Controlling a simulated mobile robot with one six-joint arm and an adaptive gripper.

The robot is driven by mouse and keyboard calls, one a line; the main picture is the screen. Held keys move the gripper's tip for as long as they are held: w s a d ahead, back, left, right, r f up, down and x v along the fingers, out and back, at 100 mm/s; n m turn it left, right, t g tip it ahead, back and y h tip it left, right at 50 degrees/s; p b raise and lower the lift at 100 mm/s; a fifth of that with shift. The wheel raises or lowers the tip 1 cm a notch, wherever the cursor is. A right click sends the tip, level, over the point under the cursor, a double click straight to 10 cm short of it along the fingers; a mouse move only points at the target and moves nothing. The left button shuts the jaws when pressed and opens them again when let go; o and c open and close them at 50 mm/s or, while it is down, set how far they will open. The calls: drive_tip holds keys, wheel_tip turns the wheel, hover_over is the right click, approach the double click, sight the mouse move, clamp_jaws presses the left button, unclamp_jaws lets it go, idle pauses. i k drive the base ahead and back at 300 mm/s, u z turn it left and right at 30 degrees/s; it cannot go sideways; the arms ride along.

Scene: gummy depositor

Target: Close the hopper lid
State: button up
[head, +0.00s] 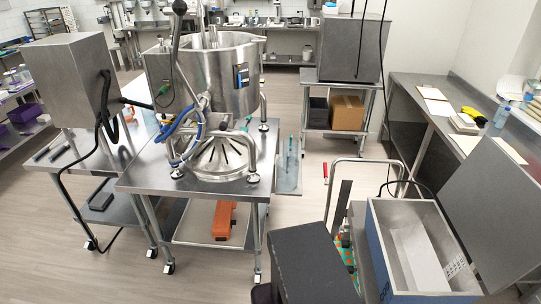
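An open-topped box with blue outer sides (376,250) and a pale metal interior stands at the lower right; I take it for the hopper. A flat grey panel (499,208), which looks like its lid, stands raised and tilted back along the box's right side. The opening is uncovered. Inside are a pale sloped plate (418,256) and a small perforated piece (456,265). The hinge is not clear to see. My gripper is not in view, so its place relative to the lid cannot be told.
A metal cart handle (366,161) rises behind the box's left. A steel table (140,180) with a kettle (225,75) stands left of centre. A side counter (412,92) with papers and bottles runs behind the raised panel. Open floor (306,215) lies between table and box.

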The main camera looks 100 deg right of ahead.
sight(493, 205)
drive_tip(key=u, duration=0.05)
drive_tip(key=k, duration=0.15)
drive_tip(key=u, duration=3.35)
drive_tip(key=k, duration=0.15)
drive_tip(key=u, duration=1.75)
